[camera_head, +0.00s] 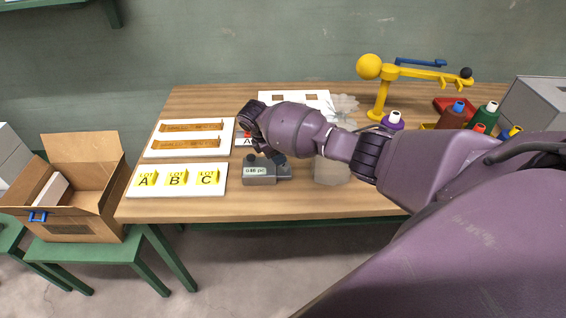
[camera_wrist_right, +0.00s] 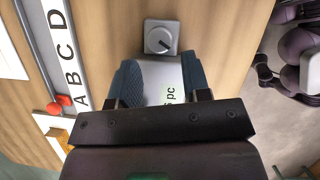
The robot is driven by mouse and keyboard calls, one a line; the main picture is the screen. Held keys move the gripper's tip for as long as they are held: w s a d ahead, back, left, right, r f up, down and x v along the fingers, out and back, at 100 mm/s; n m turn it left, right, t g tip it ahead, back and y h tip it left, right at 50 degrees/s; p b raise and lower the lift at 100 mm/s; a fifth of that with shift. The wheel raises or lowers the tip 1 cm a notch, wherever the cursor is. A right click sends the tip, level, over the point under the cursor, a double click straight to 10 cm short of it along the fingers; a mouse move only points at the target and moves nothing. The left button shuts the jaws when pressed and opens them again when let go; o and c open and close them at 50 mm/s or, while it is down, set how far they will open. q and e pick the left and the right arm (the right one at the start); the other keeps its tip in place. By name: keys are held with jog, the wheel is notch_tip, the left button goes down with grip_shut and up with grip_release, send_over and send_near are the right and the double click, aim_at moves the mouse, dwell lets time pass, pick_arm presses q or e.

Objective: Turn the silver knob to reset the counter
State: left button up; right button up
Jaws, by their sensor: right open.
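The counter (camera_head: 259,174) is a small grey box near the front edge of the table, with a pale display reading about "046 pc". Part of the display (camera_wrist_right: 171,97) also shows in the right wrist view. The silver knob (camera_wrist_right: 161,39) is round with a dark pointer line and sits on a grey square base. My right gripper (camera_wrist_right: 162,66) is open, with its two blue fingers on either side of the counter's body in that view; the knob lies just beyond the fingertips. In the head view my right gripper (camera_head: 275,156) is over the counter, partly hiding it. My left gripper is not visible.
A white tray with lots A, B, C (camera_head: 178,181) stands left of the counter. A white holder with wooden slots (camera_head: 190,138) is behind it. A yellow stand (camera_head: 380,95) and several bottles are at right. A cardboard box (camera_head: 75,195) is at far left.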

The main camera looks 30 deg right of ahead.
aim_at(285, 167)
jog(key=shift+x, duration=2.5)
jog(key=shift+c, duration=0.2)
jog(key=c, duration=0.6)
jog(key=shift+m, duration=0.3)
jog(key=shift+a+m+g+y, duration=0.1)
jog(key=shift+m+g+y, duration=0.25)
jog(key=shift+m, duration=0.45)
jog(key=shift+w+m+g+y+p, duration=0.15)
jog(key=shift+m+g+y+p, duration=0.3)
jog(key=shift+m, duration=1.55)
